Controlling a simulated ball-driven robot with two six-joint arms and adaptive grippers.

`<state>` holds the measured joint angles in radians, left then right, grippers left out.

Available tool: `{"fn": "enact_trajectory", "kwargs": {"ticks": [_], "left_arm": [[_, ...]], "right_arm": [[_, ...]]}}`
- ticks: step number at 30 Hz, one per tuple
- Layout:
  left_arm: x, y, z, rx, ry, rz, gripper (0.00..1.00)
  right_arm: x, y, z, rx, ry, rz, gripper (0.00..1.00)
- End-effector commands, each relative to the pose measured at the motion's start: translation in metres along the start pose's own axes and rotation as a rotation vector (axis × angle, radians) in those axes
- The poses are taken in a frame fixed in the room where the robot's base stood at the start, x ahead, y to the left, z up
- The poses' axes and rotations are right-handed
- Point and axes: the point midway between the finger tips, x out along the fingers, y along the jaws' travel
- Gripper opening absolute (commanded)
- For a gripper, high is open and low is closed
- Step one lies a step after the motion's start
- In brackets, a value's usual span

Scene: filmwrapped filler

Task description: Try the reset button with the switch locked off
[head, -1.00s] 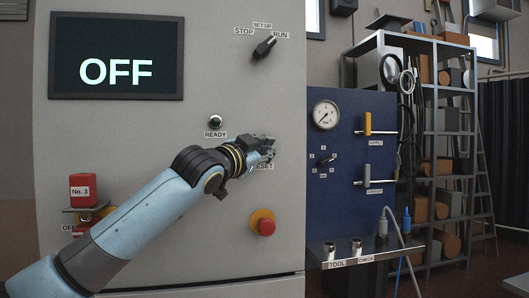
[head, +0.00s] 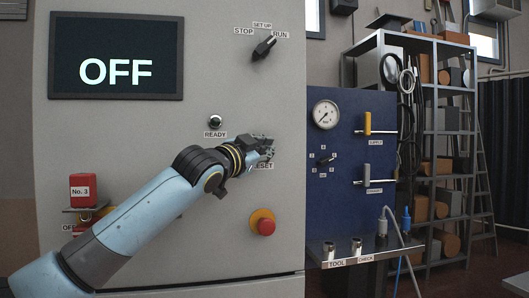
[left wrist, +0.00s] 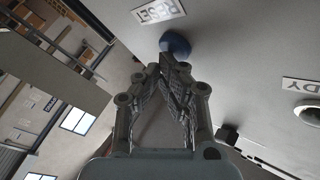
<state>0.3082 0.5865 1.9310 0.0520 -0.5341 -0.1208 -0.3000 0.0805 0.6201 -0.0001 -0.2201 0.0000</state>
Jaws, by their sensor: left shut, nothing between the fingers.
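My left gripper (head: 266,147) is at the grey cabinet front, just above the RESET label (head: 264,166). In the left wrist view its fingers (left wrist: 167,62) are shut and empty, with the tips at the blue reset button (left wrist: 175,43). I cannot tell whether they touch it. The head view hides the button behind the gripper. The display (head: 116,58) reads OFF. A red No. 3 lock (head: 83,190) sits at the lower left, above an OFF label (head: 69,228). My left arm partly covers the switch there. My right gripper is not in view.
A selector knob (head: 264,47) points toward RUN. The READY lamp (head: 216,121) is above left of my gripper, and a red mushroom button (head: 266,227) on a yellow-orange base is below it. A blue panel (head: 345,220) with a gauge and a shelf stands at the right.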

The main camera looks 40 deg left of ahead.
Motion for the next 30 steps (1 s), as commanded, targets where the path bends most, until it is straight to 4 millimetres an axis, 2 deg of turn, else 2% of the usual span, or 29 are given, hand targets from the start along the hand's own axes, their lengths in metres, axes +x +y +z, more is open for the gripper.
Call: {"fn": "enact_trajectory", "kwargs": {"ticks": [16, 30], "left_arm": [[-0.017, 0.013, -0.012, 0.0, 0.0, 0.0, 0.0], [-0.024, 0.018, -0.018, 0.0, 0.001, 0.001, 0.0]], "right_arm": [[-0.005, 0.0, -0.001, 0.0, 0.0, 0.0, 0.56], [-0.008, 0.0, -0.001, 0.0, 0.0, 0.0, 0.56]]}}
